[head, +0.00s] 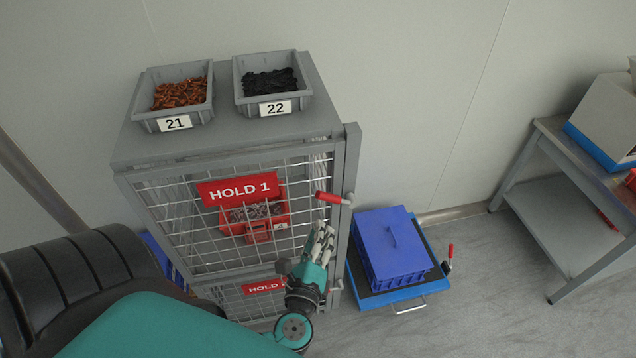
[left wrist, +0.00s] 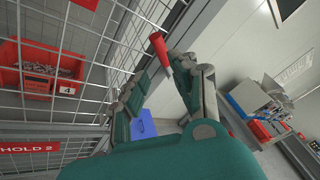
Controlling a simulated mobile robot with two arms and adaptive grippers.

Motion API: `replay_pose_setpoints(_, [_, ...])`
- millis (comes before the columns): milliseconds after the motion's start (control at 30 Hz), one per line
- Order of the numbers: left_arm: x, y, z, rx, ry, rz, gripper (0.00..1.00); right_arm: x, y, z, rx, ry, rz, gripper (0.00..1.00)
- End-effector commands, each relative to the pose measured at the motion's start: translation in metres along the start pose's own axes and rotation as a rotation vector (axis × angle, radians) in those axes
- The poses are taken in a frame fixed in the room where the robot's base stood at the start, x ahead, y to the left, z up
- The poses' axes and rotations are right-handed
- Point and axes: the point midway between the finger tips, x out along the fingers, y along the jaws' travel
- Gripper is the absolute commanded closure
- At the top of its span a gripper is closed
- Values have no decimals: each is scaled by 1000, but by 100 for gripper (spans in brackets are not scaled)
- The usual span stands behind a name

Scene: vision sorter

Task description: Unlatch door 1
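Door 1 (head: 180,225) is the upper wire-mesh door of a grey cage cabinet, with a red HOLD 1 sign (head: 238,188). It looks closed. Its red latch handle (head: 328,197) sticks out at the door's right edge, by the grey post. My left gripper (head: 322,236) is just below the handle, fingers pointing up. In the left wrist view the gripper (left wrist: 162,70) has its fingers apart, and the red handle (left wrist: 157,45) shows at the gap between the tips. I cannot tell whether they touch it. My right gripper is not in view.
Bins 21 (head: 150,122) and 22 (head: 240,100) stand on the cabinet top. A red bin (head: 257,232) is behind door 1. The HOLD 2 door (left wrist: 28,147) is below. A blue crate (head: 390,248) on a blue cart stands right of the cabinet. A grey workbench (head: 560,150) is farther right.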

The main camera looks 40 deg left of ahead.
Motion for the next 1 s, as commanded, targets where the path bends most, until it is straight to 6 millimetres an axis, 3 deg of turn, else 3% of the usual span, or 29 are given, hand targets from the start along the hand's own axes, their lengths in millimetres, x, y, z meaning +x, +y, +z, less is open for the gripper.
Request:
replay_pose_setpoints(33, [2,14,-8,56,-16,-7,82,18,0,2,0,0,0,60])
replay_pose_setpoints(167, [7,44,-21,314,-97,-33,99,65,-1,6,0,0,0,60])
replay_pose_setpoints(400, [9,92,-41,933,-329,-51,100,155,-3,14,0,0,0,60])
replay_pose_setpoints(533, [6,107,-50,1218,-456,-33,100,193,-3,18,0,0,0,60])
replay_pose_setpoints(733, [1,115,-56,1476,-584,3,100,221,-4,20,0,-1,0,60])
replay_pose_setpoints(1000, [12,104,-46,1531,-614,14,100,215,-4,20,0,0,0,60])
